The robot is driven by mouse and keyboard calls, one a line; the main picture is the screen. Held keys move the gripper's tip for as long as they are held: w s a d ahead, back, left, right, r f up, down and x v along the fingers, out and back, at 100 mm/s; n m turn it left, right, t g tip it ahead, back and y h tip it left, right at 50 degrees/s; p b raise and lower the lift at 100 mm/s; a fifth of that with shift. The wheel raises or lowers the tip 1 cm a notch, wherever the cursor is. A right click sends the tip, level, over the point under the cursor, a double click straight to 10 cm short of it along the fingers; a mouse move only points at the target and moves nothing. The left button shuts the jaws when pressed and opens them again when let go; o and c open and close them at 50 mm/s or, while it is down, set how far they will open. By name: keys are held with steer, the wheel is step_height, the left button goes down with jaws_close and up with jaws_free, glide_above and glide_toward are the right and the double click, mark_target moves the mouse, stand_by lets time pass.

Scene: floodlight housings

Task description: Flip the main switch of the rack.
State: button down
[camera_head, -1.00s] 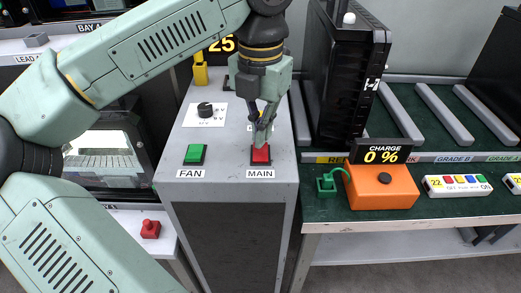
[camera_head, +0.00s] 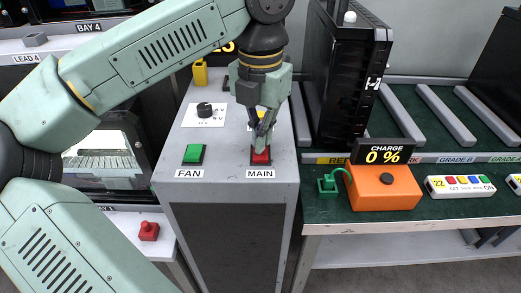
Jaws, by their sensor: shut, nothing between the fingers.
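The main switch (camera_head: 261,158) is a red rocker in a dark frame on top of the grey rack cabinet (camera_head: 225,183). A label reading MAIN lies just in front of it. My gripper (camera_head: 261,145) points down from above, shut and empty, with its fingertips at the rear part of the red switch. The fingers hide that rear part. The tips look to be touching the switch or just over it; I cannot tell which.
A green FAN switch (camera_head: 194,154) sits to the left, with a black knob (camera_head: 205,109) behind it. A tall black unit (camera_head: 347,75) stands close on the right. An orange charger box (camera_head: 386,187) reads 0 %. A red button (camera_head: 149,231) is at lower left.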

steer(key=shift+r+p, duration=2.6)
steer(key=shift+r, duration=0.85)
